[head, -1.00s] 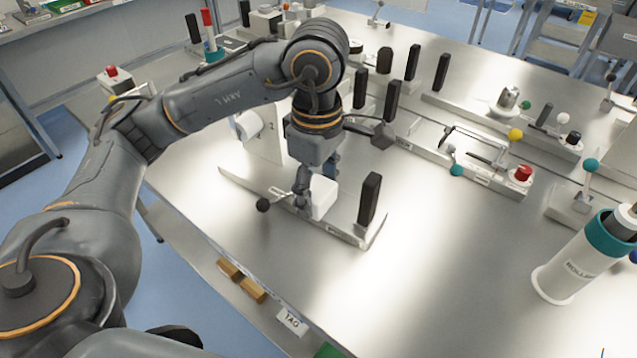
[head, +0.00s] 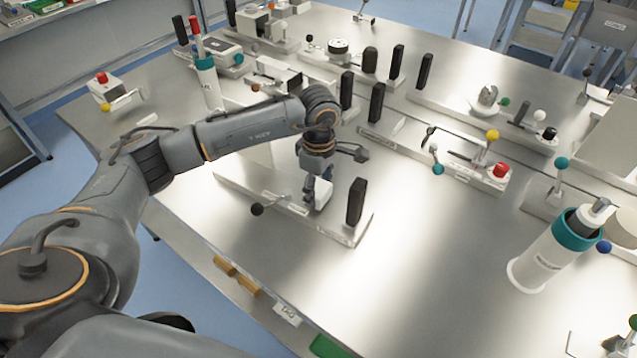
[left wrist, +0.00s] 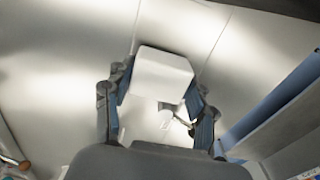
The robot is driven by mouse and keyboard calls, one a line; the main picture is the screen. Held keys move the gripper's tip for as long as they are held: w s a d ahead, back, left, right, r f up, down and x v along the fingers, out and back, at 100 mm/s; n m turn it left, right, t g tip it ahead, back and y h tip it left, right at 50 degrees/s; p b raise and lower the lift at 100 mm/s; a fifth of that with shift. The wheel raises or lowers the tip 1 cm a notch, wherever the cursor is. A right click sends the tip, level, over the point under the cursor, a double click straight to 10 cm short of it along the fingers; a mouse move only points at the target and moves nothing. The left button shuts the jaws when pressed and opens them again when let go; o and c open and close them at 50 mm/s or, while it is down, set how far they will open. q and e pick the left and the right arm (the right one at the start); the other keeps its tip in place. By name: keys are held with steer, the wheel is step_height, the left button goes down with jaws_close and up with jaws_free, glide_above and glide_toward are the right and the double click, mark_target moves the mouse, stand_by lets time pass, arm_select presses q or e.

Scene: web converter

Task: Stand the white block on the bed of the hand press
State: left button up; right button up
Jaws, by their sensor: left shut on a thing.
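My left gripper (head: 318,194) points down and is shut on the white block (head: 323,191). In the left wrist view the white block (left wrist: 160,76) sits between the two fingers of the left gripper (left wrist: 158,100). In the head view they are over a low pale base (head: 335,235) with a black-ball lever (head: 257,209) and a dark upright (head: 355,201), which is probably the hand press. Fingers and block hide part of this base. I cannot tell whether the block touches it. My right gripper is not in view.
A longer fixture with a yellow ball (head: 492,135) and a red knob (head: 500,170) stands to the right. A white cylinder with a teal collar (head: 545,262) stands at far right. The tabletop (head: 430,270) in front is bare.

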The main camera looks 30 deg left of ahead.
mark_target(319, 188)
arm_select(q)
steer(key=shift+f, duration=0.15)
steer(key=shift+f+b, duration=0.25)
steer(key=shift+b, duration=0.1)
steer(key=o, duration=1.2)
steer(key=shift+r, duration=0.1)
steer(key=shift+r, duration=0.15)
steer(key=shift+r+b, duration=1.6)
steer(key=shift+r, duration=4.45)
